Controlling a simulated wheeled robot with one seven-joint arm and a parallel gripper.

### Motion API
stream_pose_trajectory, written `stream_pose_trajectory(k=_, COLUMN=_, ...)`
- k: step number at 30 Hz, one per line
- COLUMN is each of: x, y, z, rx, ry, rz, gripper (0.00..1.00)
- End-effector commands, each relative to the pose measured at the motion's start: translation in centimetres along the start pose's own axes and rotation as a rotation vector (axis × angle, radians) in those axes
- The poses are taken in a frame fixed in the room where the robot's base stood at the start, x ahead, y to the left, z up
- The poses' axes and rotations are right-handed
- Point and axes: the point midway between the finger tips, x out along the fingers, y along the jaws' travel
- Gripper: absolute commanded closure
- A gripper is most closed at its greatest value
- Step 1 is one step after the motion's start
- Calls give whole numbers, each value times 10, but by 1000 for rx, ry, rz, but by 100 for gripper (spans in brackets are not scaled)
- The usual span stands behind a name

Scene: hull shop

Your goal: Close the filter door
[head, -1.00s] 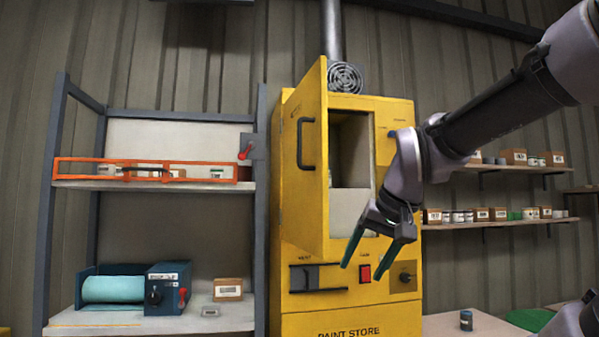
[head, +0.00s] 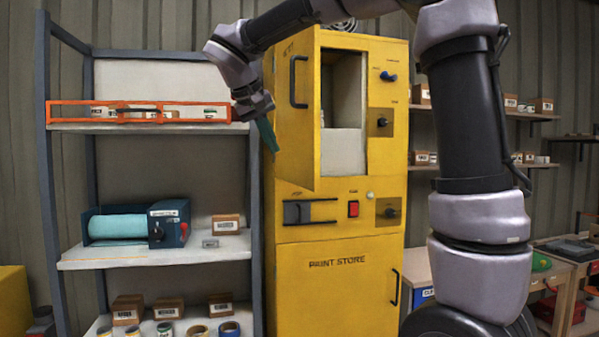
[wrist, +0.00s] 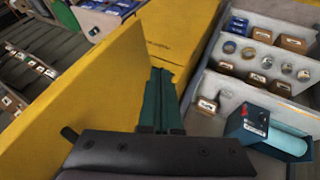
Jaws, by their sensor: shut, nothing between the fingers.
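The yellow filter door (head: 295,110) stands open on the upper left of the yellow paint store cabinet (head: 335,285). It is swung outward, with a black handle (head: 299,82) on its face. The opening beside it shows a pale interior (head: 343,152). My gripper (head: 268,136) is shut and empty, with green fingers, at the left edge of the door on its outer side in the head view. In the wrist view, the gripper (wrist: 160,100) points down alongside the door panel (wrist: 75,105), which fills the left. Whether the fingers touch the door I cannot tell.
A grey shelf rack (head: 160,258) stands left of the cabinet, with an orange rail (head: 140,112), a blue device with a teal roll (head: 140,226), small boxes and tape rolls. Below the opening are a slide latch (head: 298,212) and red switch (head: 353,208). A workbench (head: 565,258) is at right.

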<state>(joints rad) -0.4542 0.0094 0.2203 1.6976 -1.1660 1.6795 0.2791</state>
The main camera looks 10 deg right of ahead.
Motion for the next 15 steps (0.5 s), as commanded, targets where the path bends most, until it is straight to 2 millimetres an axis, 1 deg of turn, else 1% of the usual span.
stream_pose_trajectory(k=5, x=33, y=2, z=1, rx=1, ry=-5, rz=3, gripper=100)
stream_pose_trajectory(k=12, x=85, y=1, z=1, rx=-1, ry=-5, rz=1, gripper=100)
stream_pose_trajectory(k=14, x=96, y=1, z=2, rx=0, ry=-5, rz=1, gripper=100)
stream_pose_trajectory(k=15, x=97, y=10, z=1, rx=5, ry=-3, rz=0, gripper=100)
